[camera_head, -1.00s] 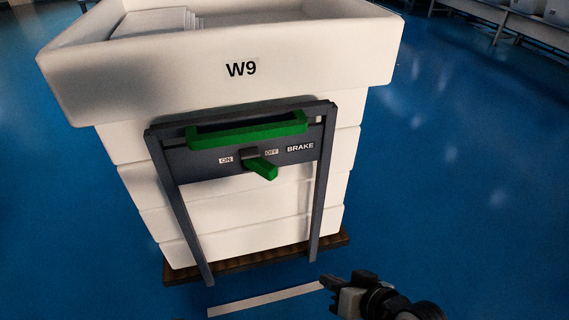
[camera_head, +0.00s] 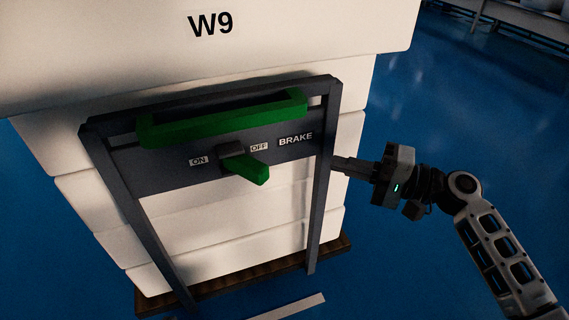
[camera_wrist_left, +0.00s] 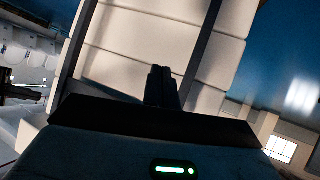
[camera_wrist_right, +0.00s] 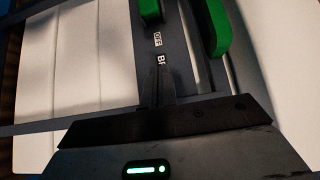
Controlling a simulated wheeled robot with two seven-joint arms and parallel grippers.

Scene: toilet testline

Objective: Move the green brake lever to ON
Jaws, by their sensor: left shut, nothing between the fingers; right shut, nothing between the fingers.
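The green brake lever (camera_head: 250,170) sticks out from a dark panel (camera_head: 180,170) between the ON label (camera_head: 198,160) and the OFF label (camera_head: 259,147), its tip leaning toward the OFF side. My right gripper (camera_head: 340,164) is shut and empty, just right of the frame's right post, level with the panel. In the right wrist view its fingers (camera_wrist_right: 160,85) point at the BRAKE label, with the lever (camera_wrist_right: 149,10) at the top edge. My left gripper (camera_wrist_left: 162,85) is shut and empty, facing white stacked trays; it is outside the head view.
A fixed green handle bar (camera_head: 225,118) runs above the lever. The grey frame's posts (camera_head: 323,200) stand before the white W9 stack (camera_head: 270,50), which rests on a brown base (camera_head: 325,258). Blue floor (camera_head: 450,120) is open to the right.

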